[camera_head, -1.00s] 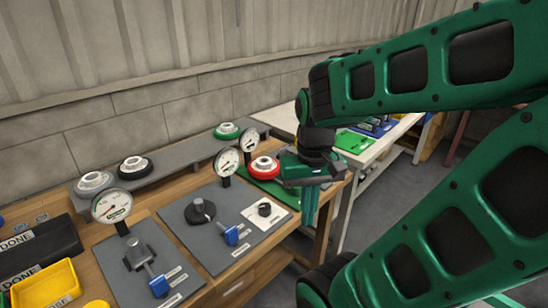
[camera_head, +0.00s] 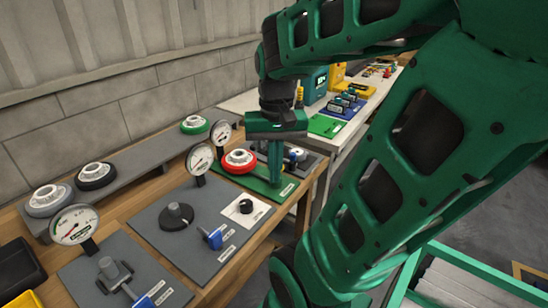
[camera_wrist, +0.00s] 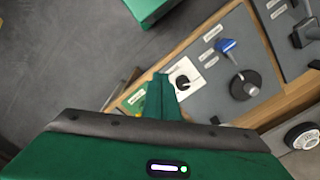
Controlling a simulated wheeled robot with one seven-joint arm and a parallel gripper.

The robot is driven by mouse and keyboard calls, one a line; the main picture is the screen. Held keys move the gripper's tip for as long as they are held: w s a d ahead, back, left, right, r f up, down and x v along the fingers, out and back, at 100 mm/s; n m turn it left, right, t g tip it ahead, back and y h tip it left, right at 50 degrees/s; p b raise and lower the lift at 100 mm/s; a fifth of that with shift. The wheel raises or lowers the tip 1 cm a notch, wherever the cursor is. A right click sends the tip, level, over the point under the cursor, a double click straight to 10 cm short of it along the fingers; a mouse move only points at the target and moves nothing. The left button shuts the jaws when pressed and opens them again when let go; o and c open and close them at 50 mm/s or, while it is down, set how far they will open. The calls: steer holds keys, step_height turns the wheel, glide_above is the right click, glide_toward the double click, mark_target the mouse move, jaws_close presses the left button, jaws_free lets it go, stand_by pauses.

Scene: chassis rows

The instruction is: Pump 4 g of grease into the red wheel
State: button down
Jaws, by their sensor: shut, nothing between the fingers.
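The red wheel (camera_head: 240,161) with a pale hub lies on a green mat (camera_head: 262,187) near the table's far end. My gripper (camera_head: 276,182) points down just right of the wheel, over the mat. Its fingers are together and empty; they also show in the wrist view (camera_wrist: 162,95). Whether they touch anything is unclear. A grey panel (camera_head: 190,250) bears a black round part, a blue-handled lever (camera_head: 212,236) and a white plate with a black knob (camera_head: 245,206). Behind it stand two dial gauges (camera_head: 200,158). The red wheel is hidden in the wrist view.
A grey wheel (camera_head: 48,197), a black-rimmed wheel (camera_head: 96,174) and a green wheel (camera_head: 194,124) sit on a raised grey shelf. A nearer panel has a large gauge (camera_head: 75,226) and another blue lever. A green-edged crate (camera_head: 470,270) stands at lower right.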

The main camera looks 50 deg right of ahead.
steer(key=w+d+r+m, duration=0.6)
steer(key=w+d+m, duration=0.2)
steer(key=d, duration=0.5)
steer(key=shift+w+d+r, duration=0.2)
steer(key=shift+w+d, duration=0.1)
steer(key=shift+w, duration=0.7)
step_height(320, 180, down, 14)
